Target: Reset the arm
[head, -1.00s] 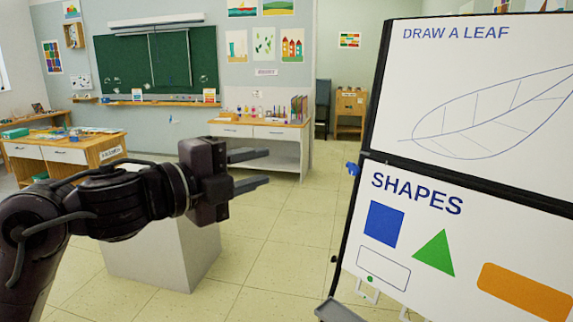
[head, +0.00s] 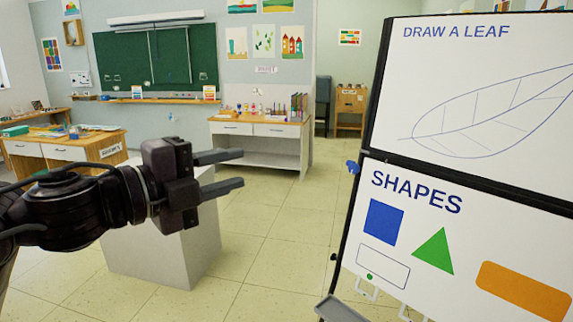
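My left gripper (head: 240,170) is in the head view, left of the middle, with its arm coming in from the left edge. Its two grey fingers point right and stand apart, with nothing between them. In the picture it lies in front of a pale grey block (head: 165,255) on the floor. My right gripper is not in view.
A whiteboard stand (head: 470,160) with a leaf drawing and coloured shapes fills the right side. A wooden-topped desk (head: 65,150) is at the left. Tiled floor (head: 275,245) is open between block and stand.

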